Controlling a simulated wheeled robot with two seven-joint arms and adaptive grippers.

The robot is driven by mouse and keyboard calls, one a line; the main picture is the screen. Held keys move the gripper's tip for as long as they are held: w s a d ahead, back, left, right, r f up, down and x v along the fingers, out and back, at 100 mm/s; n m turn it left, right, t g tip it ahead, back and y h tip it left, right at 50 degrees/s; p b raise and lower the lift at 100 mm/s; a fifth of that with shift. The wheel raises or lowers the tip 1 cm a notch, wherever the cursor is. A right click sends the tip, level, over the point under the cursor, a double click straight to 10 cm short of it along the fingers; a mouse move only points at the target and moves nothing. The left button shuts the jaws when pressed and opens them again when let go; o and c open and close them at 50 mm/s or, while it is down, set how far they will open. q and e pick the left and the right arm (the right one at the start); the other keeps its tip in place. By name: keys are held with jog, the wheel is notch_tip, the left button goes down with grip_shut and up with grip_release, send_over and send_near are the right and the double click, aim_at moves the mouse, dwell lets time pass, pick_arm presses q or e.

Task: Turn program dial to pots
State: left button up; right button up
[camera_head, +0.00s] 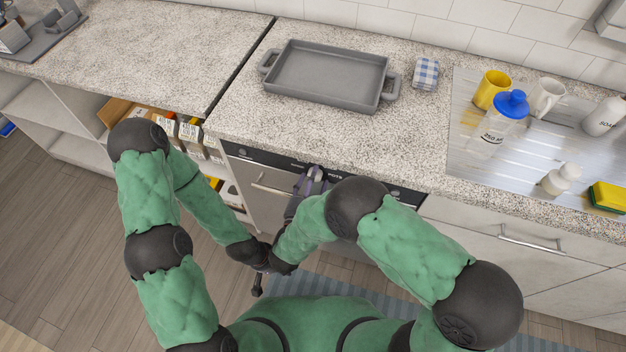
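The dishwasher (268,205) is built in under the counter, with a dark control strip (250,155) along its top edge and small white print on it. The program dial cannot be made out; my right gripper covers the middle of the strip. My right gripper (314,176) is at the strip, pointing at the panel, and its fingers are too small and overlapped to tell whether they hold anything. My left gripper (258,284) hangs low in front of the dishwasher, away from the panel, partly hidden by my arms.
A grey roasting tray (328,72) and a checkered cloth (426,74) lie on the counter above. A yellow mug (490,88), a blue-capped bottle (503,120) and a soap bottle (604,117) stand at right. Open shelves with boxes (188,135) are left of the dishwasher.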

jog(key=c, duration=1)
jog(key=shift+m, duration=0.4)
jog(key=shift+s+f+m, duration=0.1)
jog(key=shift+f+m, duration=0.1)
jog(key=shift+m, duration=5.6)
jog(key=shift+f+m, duration=0.15)
jog(key=shift+m, duration=5.65)
jog(key=shift+s+f+m, duration=0.1)
jog(key=shift+f+m, duration=0.1)
jog(key=shift+m, duration=5.6)
jog(key=shift+w+a, duration=0.1)
